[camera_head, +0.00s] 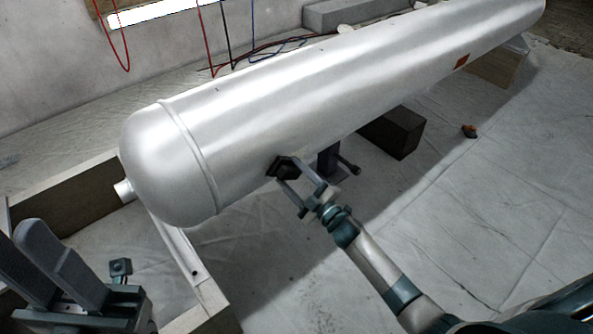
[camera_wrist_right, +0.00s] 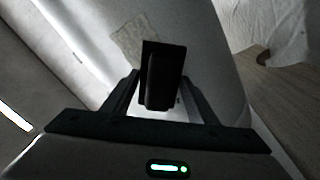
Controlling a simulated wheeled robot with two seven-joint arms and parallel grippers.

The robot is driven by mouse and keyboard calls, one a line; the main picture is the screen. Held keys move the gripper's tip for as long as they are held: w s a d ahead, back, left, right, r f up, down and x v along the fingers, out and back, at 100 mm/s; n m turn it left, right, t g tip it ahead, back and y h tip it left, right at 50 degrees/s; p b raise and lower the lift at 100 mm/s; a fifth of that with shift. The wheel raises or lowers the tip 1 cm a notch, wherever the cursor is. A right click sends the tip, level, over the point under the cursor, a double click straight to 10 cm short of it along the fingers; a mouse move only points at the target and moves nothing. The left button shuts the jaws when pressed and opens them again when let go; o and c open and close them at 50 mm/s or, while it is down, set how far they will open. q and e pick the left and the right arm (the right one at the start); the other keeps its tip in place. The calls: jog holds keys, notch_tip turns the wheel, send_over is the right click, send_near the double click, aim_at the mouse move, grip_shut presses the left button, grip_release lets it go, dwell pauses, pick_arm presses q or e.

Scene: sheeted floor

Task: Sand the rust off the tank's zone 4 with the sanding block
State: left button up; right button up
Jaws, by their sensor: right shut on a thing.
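The long silver tank (camera_head: 330,85) lies across the head view from lower left to upper right, with a domed near end. My right gripper (camera_head: 290,181) is shut on the dark sanding block (camera_head: 279,167) at the tank's lower front side. The block (camera_wrist_right: 163,75) also shows between the fingers in the right wrist view, close to the tank wall; I cannot tell whether it touches. A dull beige, rough-looking patch (camera_wrist_right: 136,42) lies on the tank just beyond the block. My left gripper (camera_head: 55,265) is at the lower left, away from the tank, its fingers apart and empty.
A small orange-red square (camera_head: 461,62) is on the tank's far part. A dark block (camera_head: 394,132) and a timber frame (camera_head: 190,265) stand on the sheeted floor (camera_head: 470,210). Red and blue cables (camera_head: 250,58) hang behind the tank. The floor at right is mostly clear.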

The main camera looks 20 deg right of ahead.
aim_at(281, 179)
jog(key=shift+a, duration=0.25)
jog(key=shift+s+a+r+p, duration=0.1)
jog(key=shift+s+a+p, duration=0.15)
jog(key=shift+a, duration=0.55)
jog(key=shift+s+a+p, duration=0.2)
jog(key=shift+s+a, duration=0.05)
jog(key=shift+a, duration=0.5)
jog(key=shift+s, duration=0.15)
jog(key=shift+s, duration=0.45)
jog(key=shift+d+p+v, duration=0.1)
jog(key=shift+p+v, duration=0.3)
jog(key=shift+v, duration=0.85)
jog(key=shift+d+p+v, duration=0.15)
jog(key=shift+p+v, duration=0.25)
jog(key=shift+v, duration=0.85)
jog(key=shift+w, duration=0.15)
